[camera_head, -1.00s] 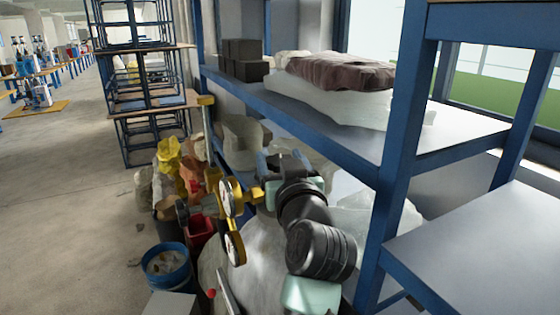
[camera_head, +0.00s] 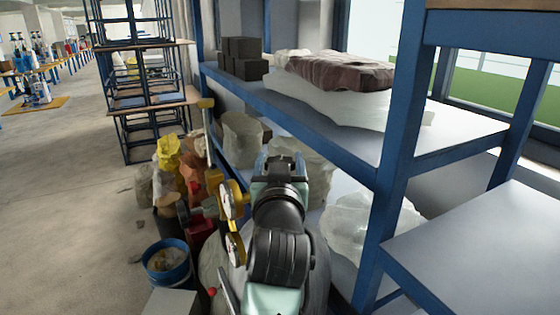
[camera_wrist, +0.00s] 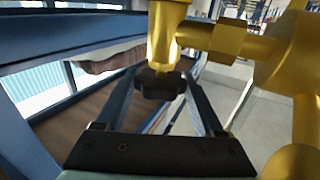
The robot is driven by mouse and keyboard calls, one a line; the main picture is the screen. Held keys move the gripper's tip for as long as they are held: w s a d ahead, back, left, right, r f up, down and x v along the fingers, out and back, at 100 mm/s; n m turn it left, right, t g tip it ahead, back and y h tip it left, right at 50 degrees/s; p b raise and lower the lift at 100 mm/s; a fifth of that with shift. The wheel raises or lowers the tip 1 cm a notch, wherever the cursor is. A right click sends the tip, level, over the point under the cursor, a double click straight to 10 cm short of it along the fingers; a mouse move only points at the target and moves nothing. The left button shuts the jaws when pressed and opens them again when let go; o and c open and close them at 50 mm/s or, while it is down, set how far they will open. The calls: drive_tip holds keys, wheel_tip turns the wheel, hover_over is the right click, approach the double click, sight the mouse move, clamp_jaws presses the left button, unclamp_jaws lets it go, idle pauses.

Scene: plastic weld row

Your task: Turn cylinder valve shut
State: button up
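The cylinder valve is brass (camera_wrist: 163,35) with a dark lobed knob (camera_wrist: 160,84) in the wrist view. My gripper (camera_wrist: 160,73) is open there, with one finger on each side of the knob near the tips. Whether the fingers touch the knob I cannot tell. In the head view my gripper (camera_head: 281,165) is beside the regulator with two round gauges (camera_head: 229,199), and my wrist hides the knob. The pale cylinder (camera_head: 212,272) stands below, partly hidden by my arm.
A blue-framed shelf (camera_head: 300,118) with wrapped goods runs close along the right. A blue bucket (camera_head: 168,267) and several filled sacks (camera_head: 168,155) stand left of the cylinder. Brass piping (camera_wrist: 300,50) crowds the right of the wrist view.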

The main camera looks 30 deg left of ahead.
sight(281, 161)
drive_tip(key=o, duration=0.4)
drive_tip(key=shift+r, duration=0.1)
wheel_tip(281, 161, up, 10)
drive_tip(key=b, duration=0.3)
drive_tip(key=shift+d+f, duration=0.1)
drive_tip(key=shift+f, duration=0.1)
